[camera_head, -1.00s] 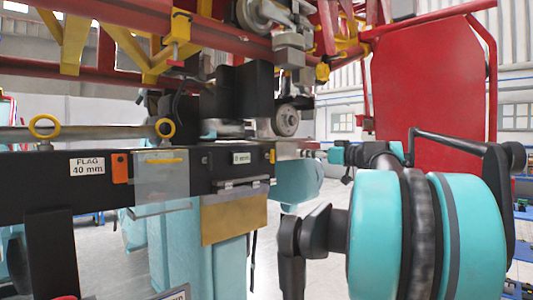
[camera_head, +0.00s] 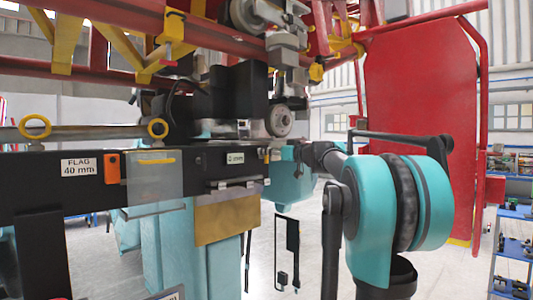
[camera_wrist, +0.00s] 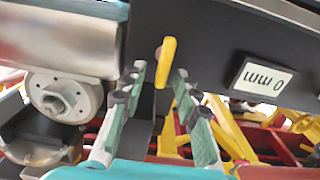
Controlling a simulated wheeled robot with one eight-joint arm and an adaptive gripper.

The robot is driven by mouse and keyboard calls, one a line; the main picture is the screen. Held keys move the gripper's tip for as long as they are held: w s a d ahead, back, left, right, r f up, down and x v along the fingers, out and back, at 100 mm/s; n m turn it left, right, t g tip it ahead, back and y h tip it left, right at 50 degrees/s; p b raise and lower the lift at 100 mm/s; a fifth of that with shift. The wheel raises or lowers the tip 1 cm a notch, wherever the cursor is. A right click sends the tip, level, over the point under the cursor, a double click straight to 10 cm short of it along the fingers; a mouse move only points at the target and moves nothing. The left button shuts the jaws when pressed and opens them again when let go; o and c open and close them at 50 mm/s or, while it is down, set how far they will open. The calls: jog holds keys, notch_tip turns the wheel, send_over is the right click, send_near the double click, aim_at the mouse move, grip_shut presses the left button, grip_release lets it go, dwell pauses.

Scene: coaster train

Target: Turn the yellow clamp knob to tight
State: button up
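The yellow clamp knob (camera_wrist: 168,60) is a narrow yellow handle on the black bar in the wrist view, pointing down and slightly tilted. In the head view the knob (camera_head: 265,155) is tiny at the right end of the bar. My gripper (camera_wrist: 160,74) is open, its two green-grey fingers on either side of the knob, with visible gaps between. I cannot tell how deep the knob sits between them. In the head view my gripper (camera_head: 282,155) is small and partly hidden at the bar's right end.
The black bar (camera_head: 60,190) carries a "FLAG 40 mm" label (camera_head: 79,167). A white label (camera_wrist: 258,79) sits right of the knob in the wrist view. A grey wheel (camera_head: 279,121) and red and yellow framework (camera_head: 100,45) are above. A red panel (camera_head: 420,110) stands at the right.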

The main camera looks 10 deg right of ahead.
jog(key=shift+w+a, duration=0.3)
jog(key=shift+w, duration=0.1)
grip_shut()
jog(key=shift+m, duration=0.3)
jog(key=shift+w+d+f+m, duration=0.2)
jog(key=shift+d+f+m, duration=0.15)
jog(key=shift+m, duration=2.5)
jog(key=shift+w+d+f+m, duration=0.2)
jog(key=shift+f+m, duration=0.15)
jog(key=shift+m, duration=2.55)
jog(key=shift+w+d+f+m, duration=0.15)
jog(key=shift+d+f+m, duration=0.2)
jog(key=shift+m, duration=2.5)
